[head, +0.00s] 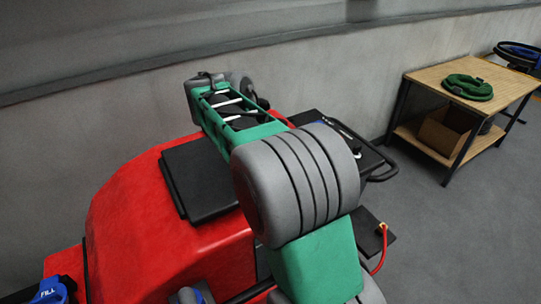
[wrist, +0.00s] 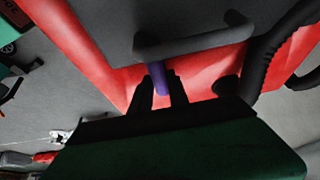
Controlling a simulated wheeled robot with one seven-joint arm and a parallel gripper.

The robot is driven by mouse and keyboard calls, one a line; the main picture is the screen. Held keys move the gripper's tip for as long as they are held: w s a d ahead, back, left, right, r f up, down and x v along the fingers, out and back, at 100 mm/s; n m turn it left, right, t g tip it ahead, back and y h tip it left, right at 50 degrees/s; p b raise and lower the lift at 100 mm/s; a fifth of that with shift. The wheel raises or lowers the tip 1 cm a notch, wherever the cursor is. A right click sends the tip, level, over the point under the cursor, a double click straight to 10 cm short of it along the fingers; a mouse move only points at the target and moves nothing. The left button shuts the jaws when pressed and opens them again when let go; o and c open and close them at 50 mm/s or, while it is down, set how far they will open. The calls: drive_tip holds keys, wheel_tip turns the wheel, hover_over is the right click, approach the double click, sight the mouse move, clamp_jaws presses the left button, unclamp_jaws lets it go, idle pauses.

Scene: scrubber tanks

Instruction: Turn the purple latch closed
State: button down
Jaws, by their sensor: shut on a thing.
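The purple latch (wrist: 160,76) shows in the wrist view as a short purple bar in front of the red scrubber body (wrist: 90,40). It lies between the two dark fingers of my gripper (wrist: 162,88), which are shut on it. The latch sits just below a dark grey bar-like handle on a dark panel (wrist: 190,15). Its far end is hidden or in shadow. In the head view my green and grey arm reaches over the red scrubber (head: 135,215); the latch and fingertips are hidden there.
A black ribbed hose (wrist: 268,60) runs close on the right in the wrist view. In the head view a black lid (head: 195,180) lies on the scrubber, a blue FILL cap (head: 50,290) is at lower left, and a wooden table (head: 430,75) with a coiled green hose (head: 468,87) stands right.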

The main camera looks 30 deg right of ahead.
idle(0.3)
drive_tip(key=c, duration=1.3)
unclamp_jaws()
drive_tip(key=shift+o, duration=0.2)
drive_tip(key=p+v, duration=0.2)
drive_tip(key=v, duration=0.5)
drive_tip(key=shift+a+r, duration=0.15)
drive_tip(key=shift+r, duration=0.25)
